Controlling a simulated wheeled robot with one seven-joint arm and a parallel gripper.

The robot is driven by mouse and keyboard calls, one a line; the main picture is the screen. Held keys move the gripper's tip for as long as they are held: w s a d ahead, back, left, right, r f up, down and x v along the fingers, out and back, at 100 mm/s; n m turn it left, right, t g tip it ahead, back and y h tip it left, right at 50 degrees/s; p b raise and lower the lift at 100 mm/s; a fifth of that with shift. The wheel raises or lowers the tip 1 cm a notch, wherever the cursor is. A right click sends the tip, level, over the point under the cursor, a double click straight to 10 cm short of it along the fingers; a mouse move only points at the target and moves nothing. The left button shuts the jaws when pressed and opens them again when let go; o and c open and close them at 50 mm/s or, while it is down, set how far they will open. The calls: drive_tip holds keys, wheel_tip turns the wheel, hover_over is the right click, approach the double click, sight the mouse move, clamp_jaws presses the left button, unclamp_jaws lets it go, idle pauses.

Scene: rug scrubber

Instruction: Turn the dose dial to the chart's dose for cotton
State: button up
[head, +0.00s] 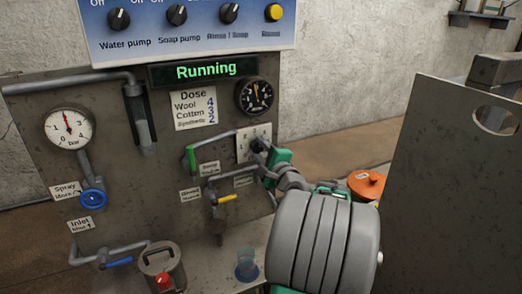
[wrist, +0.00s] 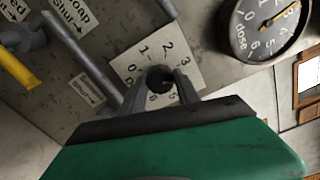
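The dose chart (head: 194,108) on the panel reads Wool 4, Cotton 3, Synthetic 2. The dose dial is a small black knob (wrist: 160,80) on a white plate (wrist: 190,58) numbered from 0 to 6; the plate also shows in the head view (head: 243,147). My gripper (wrist: 160,86) is at the knob, one grey finger on each side, apparently closed on it. The knob's pointer cannot be made out.
A green-handled lever (head: 191,158) and a yellow-handled valve (head: 227,199) sit left of and below the dial. The display (head: 206,71) reads Running. A blue spray valve (head: 93,198) and pressure gauge (head: 68,128) are farther left. A grey board (head: 450,190) stands at right.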

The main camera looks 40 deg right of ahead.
drive_tip(key=o, duration=0.4)
drive_tip(key=shift+s, duration=0.1)
drive_tip(key=b+v, duration=0.1)
drive_tip(key=v, duration=0.6)
drive_tip(key=shift+s+a, duration=0.15)
drive_tip(key=shift+s, duration=0.15)
drive_tip(key=v, duration=0.9)
drive_tip(key=shift+b, duration=0.35)
drive_tip(key=shift+w, duration=0.1)
